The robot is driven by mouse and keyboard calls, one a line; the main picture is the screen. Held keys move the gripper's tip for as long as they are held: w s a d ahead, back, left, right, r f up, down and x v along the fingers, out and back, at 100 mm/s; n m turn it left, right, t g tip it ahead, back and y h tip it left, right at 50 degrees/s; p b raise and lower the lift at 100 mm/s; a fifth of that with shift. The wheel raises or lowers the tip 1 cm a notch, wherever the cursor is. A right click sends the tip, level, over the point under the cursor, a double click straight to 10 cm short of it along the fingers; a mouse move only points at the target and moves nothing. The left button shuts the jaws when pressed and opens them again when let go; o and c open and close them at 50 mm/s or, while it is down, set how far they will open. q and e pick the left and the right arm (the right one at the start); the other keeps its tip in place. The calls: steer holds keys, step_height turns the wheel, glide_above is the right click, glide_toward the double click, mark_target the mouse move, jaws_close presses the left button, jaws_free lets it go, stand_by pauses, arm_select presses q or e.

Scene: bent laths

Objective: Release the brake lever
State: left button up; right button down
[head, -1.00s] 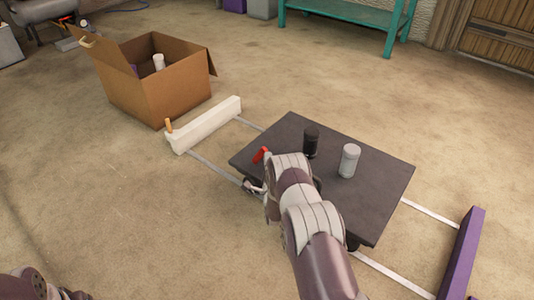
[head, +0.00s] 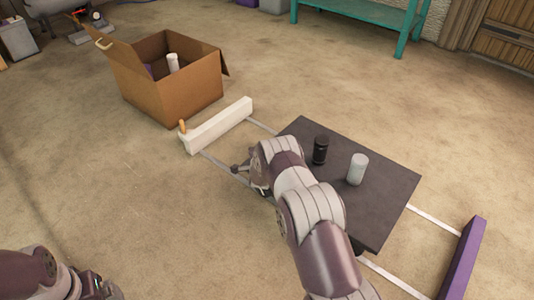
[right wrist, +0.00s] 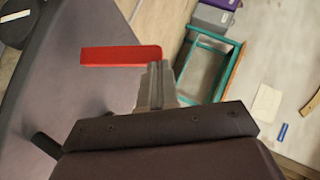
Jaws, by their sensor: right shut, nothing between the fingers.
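The red brake lever (right wrist: 120,55) shows in the right wrist view as a flat red bar over the dark cart; in the head view my right arm hides it. The dark cart (head: 385,200) stands on two pale rails and carries a black canister (head: 320,150) and a white canister (head: 357,169). My right gripper (head: 240,170) is by the cart's left edge. In the right wrist view its fingers (right wrist: 157,68) are shut and empty, close to the lever's right end; I cannot tell whether they touch. My left gripper is out of view.
A white beam (head: 218,126) with an orange peg closes the rails' far left end, and a purple beam (head: 464,258) the right end. An open cardboard box (head: 190,97) stands behind the white beam. A teal bench (head: 360,14) is at the back.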

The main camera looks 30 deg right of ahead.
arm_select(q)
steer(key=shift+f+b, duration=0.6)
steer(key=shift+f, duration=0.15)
arm_select(e)
steer(key=shift+w+a+f, duration=0.15)
steer(key=shift+w+a, duration=0.05)
steer(key=shift+w, duration=0.3)
steer(key=shift+w+a+f, duration=0.1)
steer(key=shift+w+a, duration=0.1)
steer(key=shift+w, duration=0.4)
steer(key=shift+a+r, duration=0.1)
